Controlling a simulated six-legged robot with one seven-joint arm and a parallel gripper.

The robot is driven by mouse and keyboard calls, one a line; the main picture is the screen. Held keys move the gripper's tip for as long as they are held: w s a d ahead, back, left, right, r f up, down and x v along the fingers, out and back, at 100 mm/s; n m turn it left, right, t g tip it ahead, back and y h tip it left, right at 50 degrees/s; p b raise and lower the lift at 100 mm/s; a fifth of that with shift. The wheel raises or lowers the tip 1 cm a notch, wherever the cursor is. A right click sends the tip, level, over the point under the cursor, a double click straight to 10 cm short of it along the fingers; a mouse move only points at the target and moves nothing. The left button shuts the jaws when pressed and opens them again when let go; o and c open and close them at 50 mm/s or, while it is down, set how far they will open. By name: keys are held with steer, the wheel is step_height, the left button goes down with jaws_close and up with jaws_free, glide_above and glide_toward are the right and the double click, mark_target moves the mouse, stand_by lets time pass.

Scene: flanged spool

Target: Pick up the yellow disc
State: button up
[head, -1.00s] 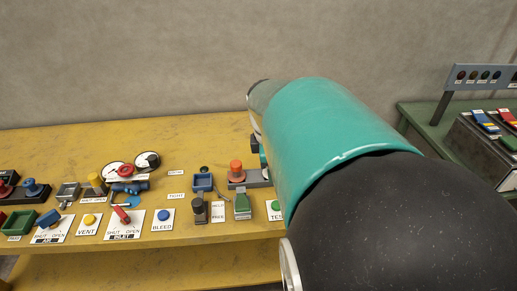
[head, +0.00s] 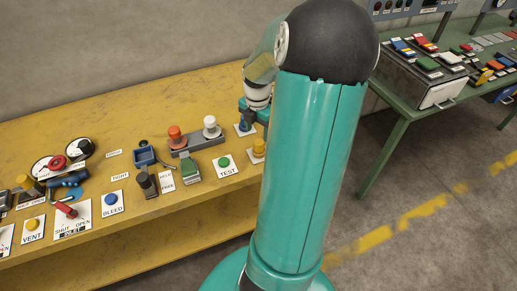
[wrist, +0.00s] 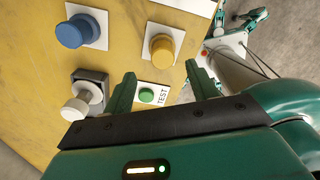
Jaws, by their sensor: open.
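The yellow disc (head: 258,147) is a round, knob-like piece on a white card near the right end of the yellow bench, partly hidden by my arm in the head view. In the wrist view the yellow disc (wrist: 162,45) shows whole on its white card, beyond my fingertips. My gripper (wrist: 160,75) is open, with its two green fingers apart. Nothing is held between them. The green TEST button (wrist: 147,95) shows in the gap between the fingers. In the head view my arm hides most of the gripper.
A blue disc (wrist: 80,31) on a white card and a white-topped spool (wrist: 76,108) stand left of the yellow disc. An orange-topped spool (head: 175,133) and several labelled controls fill the bench further left. A green table (head: 385,150) stands at the right.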

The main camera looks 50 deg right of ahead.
mark_target(259, 141)
steer(key=f, duration=0.6)
steer(key=shift+s+f, duration=0.2)
steer(key=shift+f, duration=0.1)
steer(key=c, duration=1.2)
jaws_close()
steer(key=shift+d+r, duration=0.1)
steer(key=shift+r, duration=0.1)
